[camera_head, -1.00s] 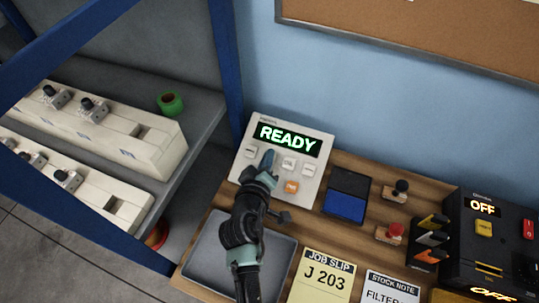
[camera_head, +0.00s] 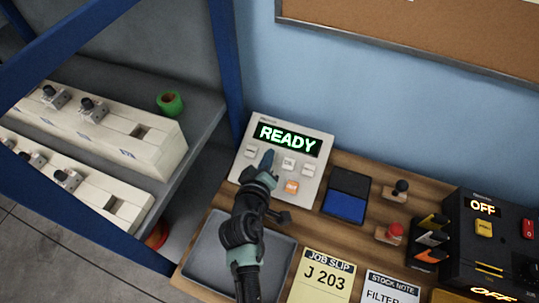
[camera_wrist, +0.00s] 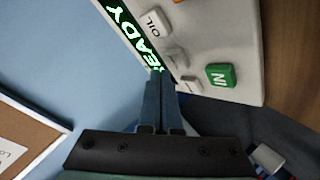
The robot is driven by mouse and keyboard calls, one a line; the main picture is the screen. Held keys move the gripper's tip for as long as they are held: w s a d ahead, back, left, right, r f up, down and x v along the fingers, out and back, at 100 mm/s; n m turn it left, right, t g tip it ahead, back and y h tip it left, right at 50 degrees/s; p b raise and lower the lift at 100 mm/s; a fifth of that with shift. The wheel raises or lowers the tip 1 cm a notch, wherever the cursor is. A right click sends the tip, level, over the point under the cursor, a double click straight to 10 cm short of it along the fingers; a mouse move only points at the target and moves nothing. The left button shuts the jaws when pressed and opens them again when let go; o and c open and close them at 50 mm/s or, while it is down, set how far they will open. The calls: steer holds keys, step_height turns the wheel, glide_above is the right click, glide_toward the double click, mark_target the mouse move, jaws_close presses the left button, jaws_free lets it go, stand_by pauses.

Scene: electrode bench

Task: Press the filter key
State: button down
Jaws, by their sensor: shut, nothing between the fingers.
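The control panel (camera_head: 322,152) is pale with a lit display (camera_head: 289,140) reading READY. Its keys include pale ones (camera_head: 250,152), an OIL key (camera_wrist: 154,22), an orange key (camera_head: 292,187) and a green IN key (camera_wrist: 221,75). My gripper (camera_head: 268,156) is shut and empty, its fingertips over the panel just below the display. In the wrist view, the fingertips (camera_wrist: 160,74) are close to the display's edge and a pale key (camera_wrist: 177,61); contact cannot be told. Another pale key (camera_wrist: 190,82) is beside it. No filter label is readable on the keys, and my gripper hides part of the panel.
A grey tray (camera_head: 200,258) lies under my arm. To the right are a black and blue box (camera_head: 345,206), a red-knobbed switch (camera_head: 394,232) and a dark unit reading OFF (camera_head: 508,238). A job slip (camera_head: 324,277) lies in front. A blue frame post (camera_head: 226,60) stands left.

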steer(key=shift+f, duration=0.1)
steer(key=shift+w+f+b, duration=0.2)
steer(key=shift+f+b, duration=0.1)
steer(key=shift+b, duration=0.15)
steer(key=shift+w+d+f+b, duration=0.1)
steer(key=shift+d+f+b, duration=0.05)
steer(key=shift+f+b, duration=0.25)
stand_by(0.5)
steer(key=shift+s+r+p, duration=0.3)
steer(key=shift+r+p, duration=0.4)
steer(key=shift+r, duration=0.1)
steer(key=r+p, duration=0.1)
steer(key=s+r+p, duration=0.1)
steer(key=r, duration=0.1)
steer(key=a+r+p, duration=0.1)
steer(key=p, duration=0.1)
steer(key=shift+s+r, duration=0.35)
stand_by(0.7)
